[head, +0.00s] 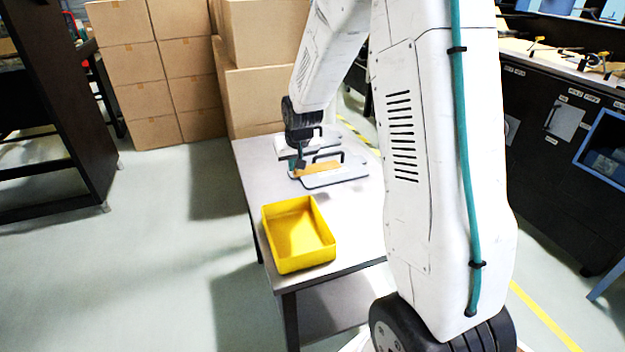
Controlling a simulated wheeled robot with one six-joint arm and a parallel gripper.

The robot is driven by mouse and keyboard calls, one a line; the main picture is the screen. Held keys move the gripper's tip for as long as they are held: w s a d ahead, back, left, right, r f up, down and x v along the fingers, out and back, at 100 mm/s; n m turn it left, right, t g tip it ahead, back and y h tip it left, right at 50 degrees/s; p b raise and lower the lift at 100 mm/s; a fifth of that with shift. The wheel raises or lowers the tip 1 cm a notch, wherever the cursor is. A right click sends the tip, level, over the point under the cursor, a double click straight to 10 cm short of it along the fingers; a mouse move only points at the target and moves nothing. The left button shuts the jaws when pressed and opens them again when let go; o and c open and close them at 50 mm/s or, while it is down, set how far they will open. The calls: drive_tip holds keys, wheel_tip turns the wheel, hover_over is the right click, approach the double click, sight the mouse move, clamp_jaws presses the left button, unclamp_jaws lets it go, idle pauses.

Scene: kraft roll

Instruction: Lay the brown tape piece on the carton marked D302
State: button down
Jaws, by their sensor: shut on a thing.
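My gripper (298,165) is small and dark in the head view, low over the far part of the grey table. It is shut on a flat brown strip (319,168), which looks like the brown tape piece. The strip extends to the right from the jaws, just above or on a grey board with a dark handle (345,178); I cannot tell whether they touch. Brown cartons stand stacked behind the table (262,100) and farther left (160,75). No D302 marking is readable on any of them.
A yellow open bin (298,234) stands on the near part of the grey table (345,262). A second grey board lies behind the first. A black bench (555,130) is on the right, a dark shelf (45,130) on the left. The floor between is clear.

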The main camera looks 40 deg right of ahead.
sight(298, 175)
drive_tip(key=f, duration=0.5)
drive_tip(key=shift+s+d+f, duration=0.15)
drive_tip(key=shift+d+f, duration=0.15)
drive_tip(key=shift+f, duration=2.15)
drive_tip(key=c, duration=1.6)
unclamp_jaws()
drive_tip(key=shift+f, duration=0.1)
